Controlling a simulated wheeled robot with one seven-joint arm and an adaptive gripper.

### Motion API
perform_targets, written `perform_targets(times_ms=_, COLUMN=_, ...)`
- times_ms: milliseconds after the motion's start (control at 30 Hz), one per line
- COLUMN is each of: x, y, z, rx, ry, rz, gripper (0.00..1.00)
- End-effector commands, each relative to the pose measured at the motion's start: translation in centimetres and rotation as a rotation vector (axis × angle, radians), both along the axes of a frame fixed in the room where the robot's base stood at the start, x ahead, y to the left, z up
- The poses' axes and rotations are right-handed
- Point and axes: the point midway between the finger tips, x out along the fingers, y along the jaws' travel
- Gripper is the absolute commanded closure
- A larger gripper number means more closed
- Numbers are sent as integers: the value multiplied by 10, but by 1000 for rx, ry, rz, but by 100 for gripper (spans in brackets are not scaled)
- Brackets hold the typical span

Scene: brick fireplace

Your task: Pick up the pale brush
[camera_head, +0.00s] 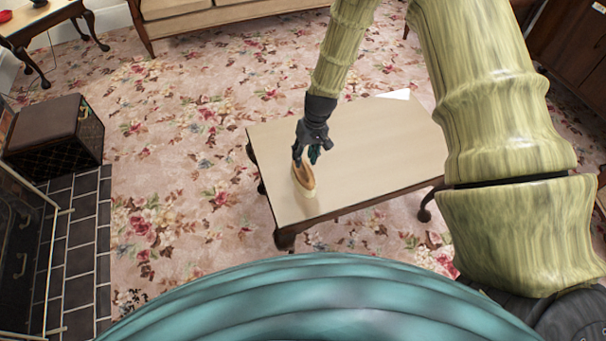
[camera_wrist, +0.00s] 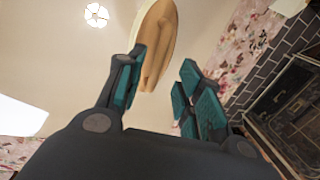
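The pale brush (camera_head: 303,179) is a tan, oval, wooden-looking thing on the tabletop near the left front corner of the low table (camera_head: 368,151). In the wrist view the brush (camera_wrist: 158,45) lies just beyond my fingertips, its near end close to the left finger. My gripper (camera_head: 308,155) is right above the far end of the brush, pointing down. I cannot tell whether the left finger touches the brush.
A white sheet-like patch (camera_head: 394,94) lies at the table's far edge. A dark box-like stool (camera_head: 55,134) and a fireplace hearth (camera_head: 77,240) are at the left. A sofa (camera_head: 215,14) stands at the back. The table's middle is clear.

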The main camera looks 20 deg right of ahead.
Motion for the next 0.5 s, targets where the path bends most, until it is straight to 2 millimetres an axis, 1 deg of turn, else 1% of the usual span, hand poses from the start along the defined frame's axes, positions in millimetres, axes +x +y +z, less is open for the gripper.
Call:
perform_targets(times_ms=100, x=-1, y=1, z=-14, rx=0, ry=3, rz=0, gripper=64)
perform_targets(times_ms=300, x=-1, y=4, z=-36, rx=0, ry=2, rz=0, gripper=64)
perform_targets(times_ms=400, x=-1, y=5, z=-42, rx=0, ry=2, rz=0, gripper=64)
perform_targets(times_ms=500, x=-1, y=5, z=-45, rx=0, ry=0, rz=0, gripper=64)
